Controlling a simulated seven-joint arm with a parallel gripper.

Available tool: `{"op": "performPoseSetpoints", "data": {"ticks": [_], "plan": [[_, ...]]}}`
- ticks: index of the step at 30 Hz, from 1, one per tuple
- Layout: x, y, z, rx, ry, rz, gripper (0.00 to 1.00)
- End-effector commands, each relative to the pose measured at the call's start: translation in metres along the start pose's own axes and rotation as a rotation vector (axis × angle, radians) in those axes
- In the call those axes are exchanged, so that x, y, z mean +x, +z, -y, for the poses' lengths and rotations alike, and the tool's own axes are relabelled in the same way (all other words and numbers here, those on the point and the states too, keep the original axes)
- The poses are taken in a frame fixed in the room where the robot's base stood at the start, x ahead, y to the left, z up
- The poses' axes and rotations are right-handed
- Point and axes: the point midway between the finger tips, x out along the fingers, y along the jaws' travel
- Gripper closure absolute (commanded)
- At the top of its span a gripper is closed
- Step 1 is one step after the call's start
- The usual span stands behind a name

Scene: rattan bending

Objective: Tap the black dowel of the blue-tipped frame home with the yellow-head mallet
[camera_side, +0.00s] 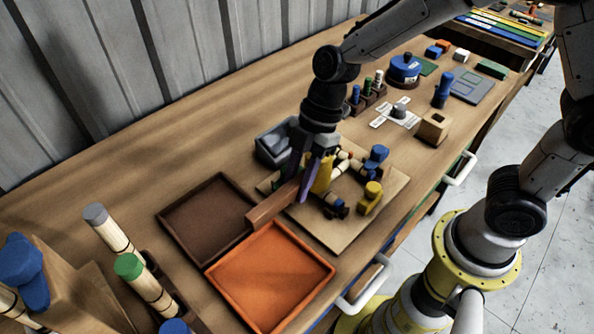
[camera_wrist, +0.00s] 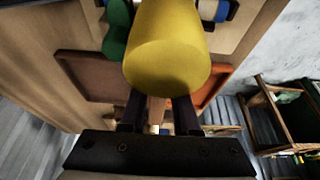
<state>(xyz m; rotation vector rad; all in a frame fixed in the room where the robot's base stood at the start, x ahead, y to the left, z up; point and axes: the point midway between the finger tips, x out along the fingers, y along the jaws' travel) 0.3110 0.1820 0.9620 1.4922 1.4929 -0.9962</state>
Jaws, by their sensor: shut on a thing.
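My gripper (camera_side: 303,190) is shut on the brown handle (camera_side: 270,205) of the yellow-head mallet, over the near left part of the light wooden board. The yellow head (camera_side: 322,174) is above the board beside my fingers, and it fills the top middle of the wrist view (camera_wrist: 167,58). In the wrist view a blue end (camera_wrist: 221,10) shows right of the head. The mallet hides part of the frame; I cannot make out the black dowel for sure.
A yellow block (camera_side: 370,196) and a blue block (camera_side: 376,155) stand on the board (camera_side: 343,240). A dark brown tray (camera_side: 167,217) and an orange tray (camera_side: 318,290) lie to the left and front. A grey-blue bin (camera_side: 270,152) stands behind. Upright rattan poles (camera_side: 112,230) stand front left.

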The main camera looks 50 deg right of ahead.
Motion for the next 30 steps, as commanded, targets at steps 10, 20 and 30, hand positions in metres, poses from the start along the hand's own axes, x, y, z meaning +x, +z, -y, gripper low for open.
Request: {"op": "performPoseSetpoints", "data": {"ticks": [10,20,30], "plan": [[-0.005,-0.003,-0.001,-0.002,0.004,-0.002,1.0],[-0.033,-0.014,-0.001,-0.003,0.005,-0.003,1.0],[-0.034,-0.014,-0.001,-0.001,0.003,-0.001,1.0]]}}
